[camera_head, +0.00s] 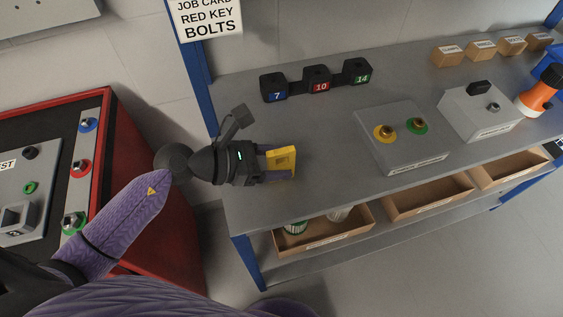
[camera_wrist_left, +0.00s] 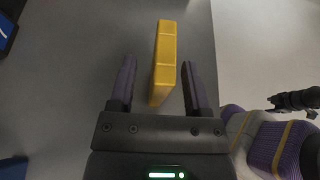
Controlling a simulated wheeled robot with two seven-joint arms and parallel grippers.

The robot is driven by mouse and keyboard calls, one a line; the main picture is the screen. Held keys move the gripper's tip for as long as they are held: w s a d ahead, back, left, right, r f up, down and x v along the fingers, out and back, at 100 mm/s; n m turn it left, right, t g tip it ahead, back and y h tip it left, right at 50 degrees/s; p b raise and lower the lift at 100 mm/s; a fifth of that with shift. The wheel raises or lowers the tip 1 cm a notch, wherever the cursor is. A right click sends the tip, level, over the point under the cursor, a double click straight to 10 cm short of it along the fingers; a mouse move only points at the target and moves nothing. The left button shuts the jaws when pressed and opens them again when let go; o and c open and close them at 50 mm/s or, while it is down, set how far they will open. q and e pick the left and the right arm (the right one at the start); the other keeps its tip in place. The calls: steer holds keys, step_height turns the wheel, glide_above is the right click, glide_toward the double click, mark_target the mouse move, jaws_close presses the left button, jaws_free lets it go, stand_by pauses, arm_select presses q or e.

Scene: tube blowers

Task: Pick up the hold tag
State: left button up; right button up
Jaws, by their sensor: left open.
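The hold tag is a yellow block-like piece (camera_head: 282,160) near the left end of the grey workbench. In the left wrist view the tag (camera_wrist_left: 163,62) shows as a long narrow yellow shape between my two fingers. My left gripper (camera_head: 278,166) is at the tag, with a finger on either side. In the wrist view my left gripper (camera_wrist_left: 157,75) is open, with a clear gap on its left side and a smaller one on its right. A dark part at the right edge of the wrist view may be my right gripper; its jaws cannot be made out.
Black blocks numbered 7, 10 and 14 (camera_head: 317,80) stand behind on the workbench (camera_head: 325,130). A grey box with yellow and green rings (camera_head: 402,138) is to the right. Open cardboard bins (camera_head: 325,232) sit below the front edge. A red cabinet (camera_head: 140,200) is at left.

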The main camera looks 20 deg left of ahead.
steer(key=shift+w+a, duration=0.1)
steer(key=shift+w, duration=0.1)
arm_select(q)
steer(key=c, duration=0.5)
jaws_close()
arm_select(e)
steer(key=shift+w+a+f, duration=0.1)
steer(key=shift+w+a, duration=0.15)
steer(key=shift+a, duration=0.2)
steer(key=shift+s, duration=0.1)
